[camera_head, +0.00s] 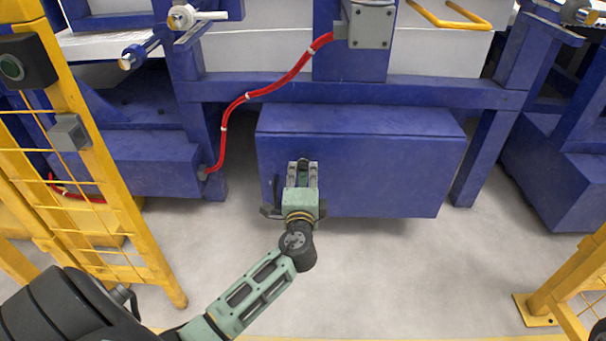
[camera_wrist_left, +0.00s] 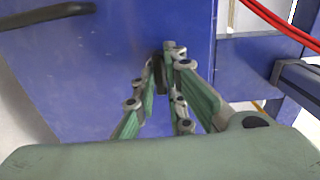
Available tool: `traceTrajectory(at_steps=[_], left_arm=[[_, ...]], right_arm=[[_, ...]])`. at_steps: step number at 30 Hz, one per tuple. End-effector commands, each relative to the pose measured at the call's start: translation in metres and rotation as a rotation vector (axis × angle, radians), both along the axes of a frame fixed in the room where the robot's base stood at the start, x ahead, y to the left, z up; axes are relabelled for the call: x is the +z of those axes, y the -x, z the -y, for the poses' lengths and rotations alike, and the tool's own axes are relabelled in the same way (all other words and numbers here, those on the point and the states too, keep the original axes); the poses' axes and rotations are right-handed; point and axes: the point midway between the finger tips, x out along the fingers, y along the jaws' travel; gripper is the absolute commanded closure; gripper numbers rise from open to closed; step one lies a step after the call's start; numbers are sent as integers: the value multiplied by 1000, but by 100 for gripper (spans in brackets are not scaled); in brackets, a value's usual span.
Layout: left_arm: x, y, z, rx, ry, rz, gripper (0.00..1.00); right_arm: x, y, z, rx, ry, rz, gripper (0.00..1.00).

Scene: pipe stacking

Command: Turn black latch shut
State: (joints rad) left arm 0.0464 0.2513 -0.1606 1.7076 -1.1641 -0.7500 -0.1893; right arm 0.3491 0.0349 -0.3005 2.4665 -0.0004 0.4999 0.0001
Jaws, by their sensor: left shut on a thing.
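The black latch (camera_wrist_left: 158,76) is a small dark piece on the face of the blue cabinet (camera_head: 385,165). In the left wrist view it shows between the fingertips, partly covered by them. My left gripper (camera_head: 303,166) is in front of the cabinet's left part, and it also shows in the left wrist view (camera_wrist_left: 164,62). Its fingers are closed around the latch. In the head view the gripper hides the latch. How far the latch is turned cannot be told. My right gripper is not in view.
A dark handle (camera_wrist_left: 45,14) sticks out from the cabinet face beside the latch. A red cable (camera_head: 263,91) hangs left of the cabinet. A yellow fence (camera_head: 95,150) stands at the left, another yellow post (camera_head: 570,285) at the lower right. The grey floor between is clear.

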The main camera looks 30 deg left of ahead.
Motion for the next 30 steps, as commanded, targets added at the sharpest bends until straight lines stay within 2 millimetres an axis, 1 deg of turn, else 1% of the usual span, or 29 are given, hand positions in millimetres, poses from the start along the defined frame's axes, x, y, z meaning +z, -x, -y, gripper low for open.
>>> traceTrajectory(at_steps=[6,7,13,23,26,30], left_arm=[[-1,1,-2,5,6,0,100],[-1,1,-2,5,6,0,88],[-1,0,-1,3,4,0,71],[-1,1,1,1,2,0,70],[-1,8,5,0,4,-1,70],[-1,29,18,-1,5,-2,70]], right_arm=[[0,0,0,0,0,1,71],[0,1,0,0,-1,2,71],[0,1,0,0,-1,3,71],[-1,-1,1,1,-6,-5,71],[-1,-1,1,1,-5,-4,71],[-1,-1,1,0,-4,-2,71]])
